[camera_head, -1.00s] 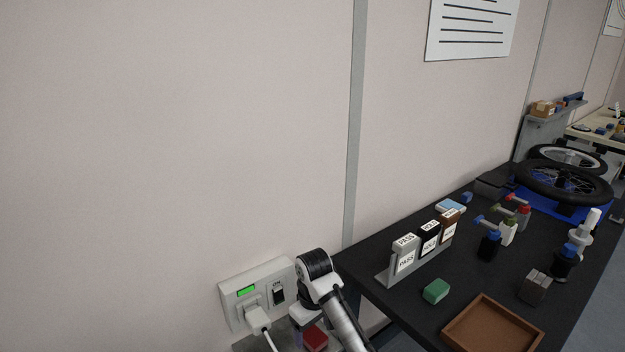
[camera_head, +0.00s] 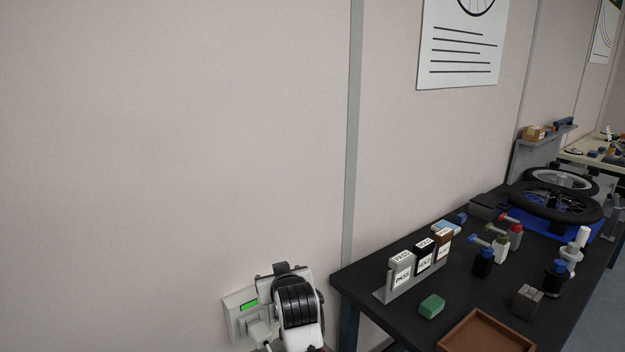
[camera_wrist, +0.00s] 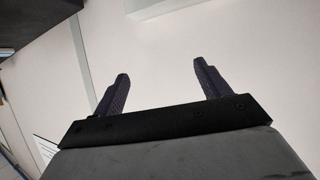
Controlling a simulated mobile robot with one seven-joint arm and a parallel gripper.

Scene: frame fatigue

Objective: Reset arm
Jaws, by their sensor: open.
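My gripper (camera_wrist: 160,85) shows in the wrist view with its two dark fingers spread wide apart and nothing between them. Beyond the fingers is pale wall. In the head view my white and black arm (camera_head: 297,308) stands at the bottom, in front of the wall outlet panel. The gripper's fingertips cannot be made out there.
A wall panel (camera_head: 231,319) with a green light and a white plug (camera_head: 260,331) is partly behind my arm. To the right, a dark bench (camera_head: 372,315) holds PASS/HOLD blocks, a green block (camera_head: 431,306), a brown tray (camera_head: 446,345), bottles and bicycle wheels.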

